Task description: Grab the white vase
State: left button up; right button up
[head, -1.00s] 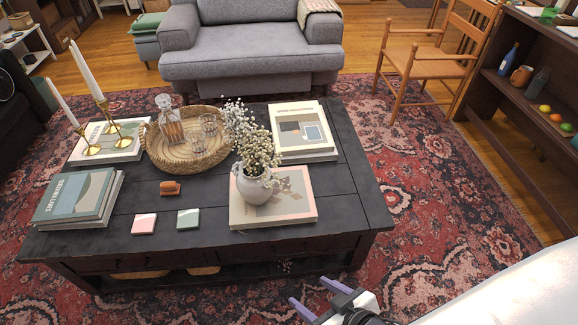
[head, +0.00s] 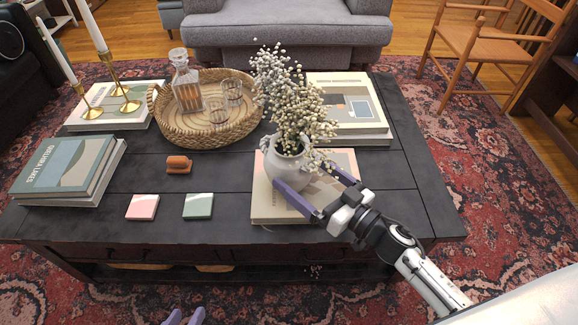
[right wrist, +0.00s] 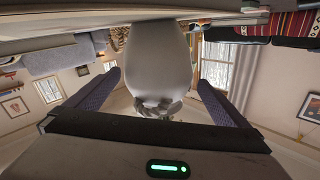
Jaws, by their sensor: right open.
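The white vase (head: 286,168) stands upright on a book (head: 262,207) on the dark coffee table, with small cream flowers in it. My right gripper (head: 306,176) is open, its purple fingers reaching either side of the vase's body from the front right. In the right wrist view, the vase (right wrist: 155,55) is between the two fingers, with a gap on each side; that view is upside down. My left gripper (head: 184,318) shows only its two fingertips at the bottom edge, apart with nothing between them.
A woven tray (head: 168,135) with a decanter (head: 186,85) and glasses stands behind left. Flowers (head: 300,100) rise above the vase. Stacked books (head: 350,112) lie behind right. Pink (head: 142,207) and green (head: 198,206) coasters lie left. The table's right end (head: 425,190) is clear.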

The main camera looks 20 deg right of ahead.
jog(key=x, duration=0.2)
jog(key=b+x, duration=0.1)
jog(key=x, duration=0.2)
jog(key=shift+w+r, duration=0.25)
jog(key=shift+w, duration=0.2)
jog(key=c, duration=1.8)
jog(key=shift+w+r, duration=0.1)
jog(key=shift+r, duration=0.2)
